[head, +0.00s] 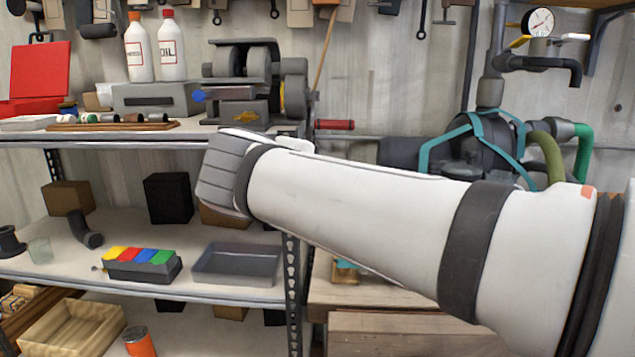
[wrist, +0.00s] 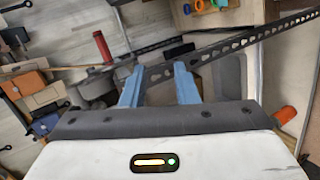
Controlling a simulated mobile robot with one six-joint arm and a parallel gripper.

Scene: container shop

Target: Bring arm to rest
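In the wrist view my gripper (wrist: 157,77) shows two blue fingers standing apart with a clear gap between them. Nothing is held between them. A perforated metal shelf post lies behind the fingertips, and I cannot tell how far off it is. In the head view my white arm stretches from the right edge to the middle, in front of the shelf and bench. My gripper is not visible in the head view.
A metal shelf (head: 140,290) at left carries a grey tray (head: 237,264) and a block with coloured tops (head: 142,264). Two white bottles (head: 172,47) and a bench grinder (head: 245,85) stand above. A perforated post (head: 293,295) is close below my arm.

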